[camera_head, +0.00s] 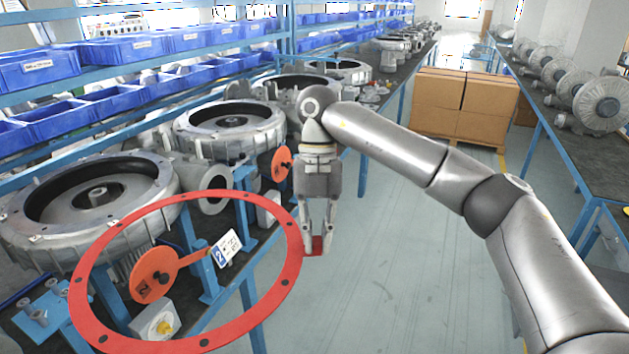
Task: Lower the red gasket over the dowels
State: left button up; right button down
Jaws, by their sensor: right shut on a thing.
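The red gasket (232,331) is a large thin ring with several small holes around it. My right gripper (317,246) points down and is shut on a small red tab at the ring's right side. The gasket is held out over the bench's front edge, in front of the nearest grey blower housing (50,238). The ring's far edge overlaps that housing's lower right side in the picture. The housing lies open side up, with a dark inner ring and a central hub. I cannot make out dowels on it. My left gripper is not in view.
An orange disc (152,274) on an arm, a white tag (227,248) and a grey box with a yellow knob (157,320) show through the ring. More housings (231,126) line the bench behind. Blue bins (120,49) stand above. The aisle floor (400,260) is clear.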

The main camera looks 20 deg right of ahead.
jog(key=r+m, duration=0.1)
jog(key=r, duration=0.1)
jog(key=r+m+p, duration=0.1)
jog(key=r+m, duration=0.1)
jog(key=r, duration=0.1)
jog(key=r+m+y, duration=0.1)
jog(key=r, duration=0.1)
jog(key=shift+a+r+m+t+p, duration=0.25)
jog(key=shift+m+t+p, duration=0.05)
jog(key=shift+t, duration=0.1)
jog(key=shift+r, duration=0.25)
jog(key=shift+w+a, duration=0.1)
